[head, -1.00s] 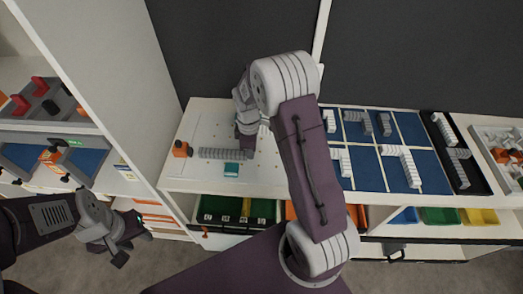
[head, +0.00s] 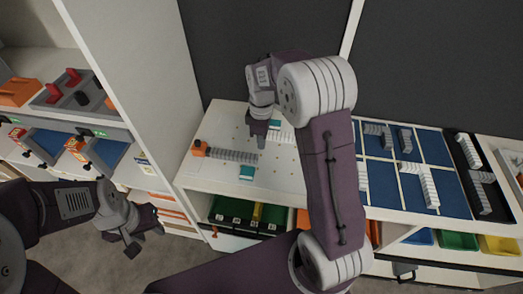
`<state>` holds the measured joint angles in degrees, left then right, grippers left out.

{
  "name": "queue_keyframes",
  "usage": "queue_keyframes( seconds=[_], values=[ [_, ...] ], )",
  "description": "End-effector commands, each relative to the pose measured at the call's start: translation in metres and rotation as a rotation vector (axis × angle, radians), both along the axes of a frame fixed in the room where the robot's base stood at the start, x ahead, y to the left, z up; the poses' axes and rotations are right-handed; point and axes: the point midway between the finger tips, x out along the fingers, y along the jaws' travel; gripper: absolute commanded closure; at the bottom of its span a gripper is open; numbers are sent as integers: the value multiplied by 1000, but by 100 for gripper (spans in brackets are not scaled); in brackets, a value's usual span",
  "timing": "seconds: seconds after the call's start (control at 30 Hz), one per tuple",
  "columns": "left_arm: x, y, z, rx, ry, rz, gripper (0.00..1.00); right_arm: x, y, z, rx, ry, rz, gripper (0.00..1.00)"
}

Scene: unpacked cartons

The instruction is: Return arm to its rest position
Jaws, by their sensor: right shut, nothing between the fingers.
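My right arm rises through the middle of the head view and bends over the white pegboard table. Its gripper (head: 260,134) points down, shut and empty, just above and behind the right end of a grey ridged bar (head: 232,155). A small gap seems to separate them. The bar's left end appears to touch an orange block (head: 199,148). My left gripper (head: 138,236) hangs low at the left, in front of the shelf, with its fingers apart and nothing visible between them.
A teal block (head: 246,173) lies in front of the bar. A blue divided tray (head: 384,203) with grey pieces and a black tray (head: 490,211) lie right of my right arm. A tall white shelf panel (head: 140,85) stands between the arms. Coloured bins sit below the tabletop.

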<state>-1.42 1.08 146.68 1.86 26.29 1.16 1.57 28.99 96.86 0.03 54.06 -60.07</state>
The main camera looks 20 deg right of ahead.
Motion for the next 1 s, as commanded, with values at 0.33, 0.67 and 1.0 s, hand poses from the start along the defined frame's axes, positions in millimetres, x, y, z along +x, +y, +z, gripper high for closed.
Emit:
queue_keyframes(
  seconds=[0.33,0.67,1.0],
  values=[
    [0,0,0,0,0,0,62,0,0,9,0,1,0,100],
    [0,0,0,0,0,0,62,-58,14,35,7,-35,-43,100],
    [0,0,0,0,0,0,62,-175,20,-22,42,-49,-847,100]
  ],
)
